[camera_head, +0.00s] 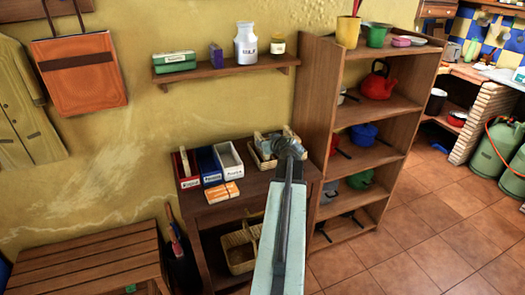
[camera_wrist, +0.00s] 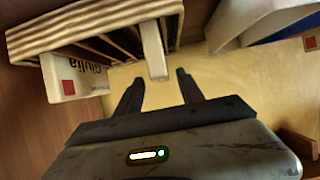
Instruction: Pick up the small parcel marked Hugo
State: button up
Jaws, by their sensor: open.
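No parcel shows a readable Hugo label. A wooden slotted rack (camera_wrist: 90,22) fills the upper left of the wrist view. A white parcel marked Giulia (camera_wrist: 75,82) with a red square is at the rack. A narrow pale item (camera_wrist: 154,52) sticks out from the rack, just ahead of my fingertips; its face cannot be read. My gripper (camera_wrist: 159,76) is open, with nothing between its fingers. In the head view my gripper (camera_head: 290,150) is over the rack at the back of the dark wooden table (camera_head: 255,195), and the arm hides part of it.
Red, blue and white labelled bins (camera_head: 230,161) stand left of the rack, with orange-and-white boxes (camera_head: 222,193) in front. A tall shelf unit (camera_head: 316,90) with pots rises close on the right. A wall shelf (camera_head: 225,70) holds a jug and boxes.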

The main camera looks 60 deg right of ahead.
jog(key=b+x, duration=0.2)
jog(key=x, duration=0.3)
jog(key=shift+w, duration=0.2)
jog(key=shift+a+r, duration=0.1)
jog(key=shift+a, duration=0.05)
grip_shut()
notch_tip(320, 180, up, 10)
jog(key=p, duration=1)
jog(key=shift+r, duration=0.15)
